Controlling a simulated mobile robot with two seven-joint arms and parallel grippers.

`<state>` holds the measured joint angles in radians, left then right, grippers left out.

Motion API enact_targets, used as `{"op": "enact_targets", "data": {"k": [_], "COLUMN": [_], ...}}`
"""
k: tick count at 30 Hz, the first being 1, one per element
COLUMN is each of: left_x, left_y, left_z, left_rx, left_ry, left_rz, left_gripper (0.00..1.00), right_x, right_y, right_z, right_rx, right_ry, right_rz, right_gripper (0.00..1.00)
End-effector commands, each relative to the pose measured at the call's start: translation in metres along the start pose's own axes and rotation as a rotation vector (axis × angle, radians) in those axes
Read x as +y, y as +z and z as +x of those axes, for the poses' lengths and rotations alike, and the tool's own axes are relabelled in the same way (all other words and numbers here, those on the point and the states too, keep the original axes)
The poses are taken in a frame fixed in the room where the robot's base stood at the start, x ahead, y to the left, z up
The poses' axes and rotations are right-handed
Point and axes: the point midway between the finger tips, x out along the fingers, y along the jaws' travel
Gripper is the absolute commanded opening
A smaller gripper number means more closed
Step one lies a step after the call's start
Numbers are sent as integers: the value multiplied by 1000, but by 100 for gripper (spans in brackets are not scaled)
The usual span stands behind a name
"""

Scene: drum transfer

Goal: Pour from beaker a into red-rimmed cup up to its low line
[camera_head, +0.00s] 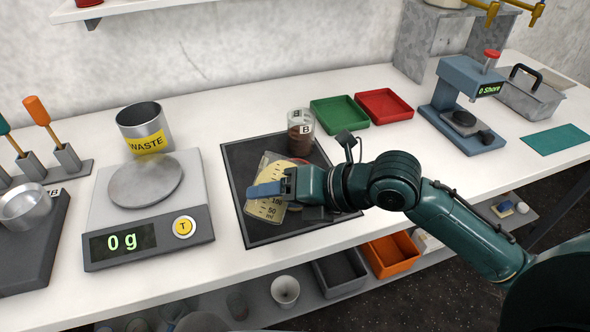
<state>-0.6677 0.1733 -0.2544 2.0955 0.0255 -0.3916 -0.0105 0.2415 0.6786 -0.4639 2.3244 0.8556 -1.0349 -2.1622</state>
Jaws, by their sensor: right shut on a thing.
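My right gripper (268,189) is shut on a clear graduated beaker (266,210) with yellowish contents, above the dark tray (258,239). The beaker looks tilted. Its letter does not show, so I cannot tell from the picture that it is beaker a. A bit of reddish edge shows just below the gripper, and it may be the red-rimmed cup. The gripper and beaker hide most of that spot, so the cup's low line and fill cannot be seen. My left gripper is not in view.
Left are a scale (100,217) reading 0 g and a WASTE can (144,126). Green (339,115) and red (384,105) trays and a blue gauge stand (462,105) are right.

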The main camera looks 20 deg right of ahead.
Motion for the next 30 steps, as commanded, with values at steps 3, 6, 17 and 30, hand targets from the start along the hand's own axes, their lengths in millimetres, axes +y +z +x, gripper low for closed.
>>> {"op": "enact_targets", "data": {"k": [3, 6, 17, 30], "left_x": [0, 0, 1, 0], "left_y": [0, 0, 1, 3], "left_z": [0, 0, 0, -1], "left_rx": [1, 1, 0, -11], "left_ry": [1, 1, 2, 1], "left_rz": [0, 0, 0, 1], "left_gripper": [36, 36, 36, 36], "right_x": [1, 0, 0, 2], "right_y": [0, 0, 0, 1], "right_z": [0, 0, 0, -1], "right_rx": [3, 5, 17, 30], "right_ry": [6, 8, 19, 31], "right_rz": [9, 15, 41, 72], "right_gripper": [29, 29, 29, 29]}}
